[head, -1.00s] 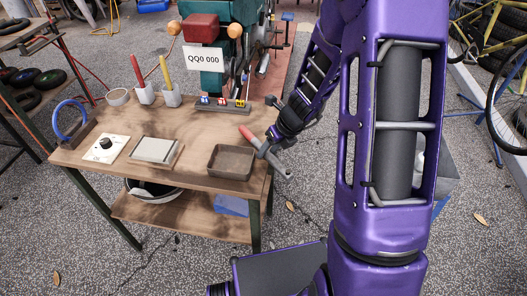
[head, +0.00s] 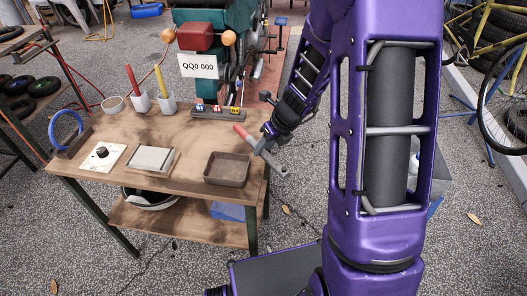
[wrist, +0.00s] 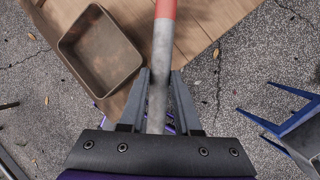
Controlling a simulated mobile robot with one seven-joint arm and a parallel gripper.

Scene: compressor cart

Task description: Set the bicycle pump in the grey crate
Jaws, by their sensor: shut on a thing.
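The bicycle pump (head: 273,162), a grey tube with a red end, is held in the air by the table's right edge, right of the brown tray. My gripper (head: 263,145) is shut on its grey part. In the wrist view the pump (wrist: 162,50) runs between the two fingers of my gripper (wrist: 160,76), red end away from the palm. A grey crate (head: 441,181) on a blue stand appears at the right in the head view, mostly hidden behind my arm. Its inside cannot be seen.
In the wrist view, blue stand legs (wrist: 285,125) show at right. A bicycle (head: 505,100) stands far right.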

